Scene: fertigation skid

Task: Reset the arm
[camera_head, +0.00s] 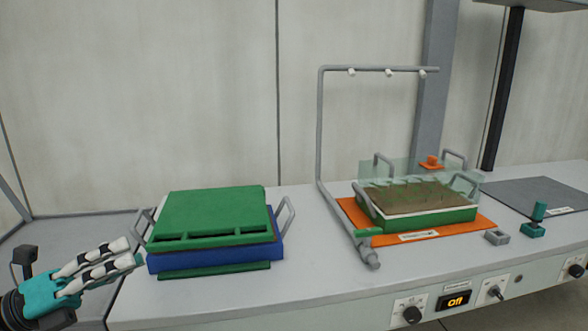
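My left gripper (130,253) comes in at the lower left, its white fingers with dark and teal tips pointing right. Its fingertips are close to the left side of the blue tray (215,260). Nothing shows between the fingers, but the angle hides how far apart they are. My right gripper is not in view.
A green tray (213,212) sits on the blue tray, with grey handles on both sides. A planted green tray (417,221) stands on an orange mat (477,231) under a grey spray frame (320,130). A control panel (456,300) reads "Off". The bench front centre is clear.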

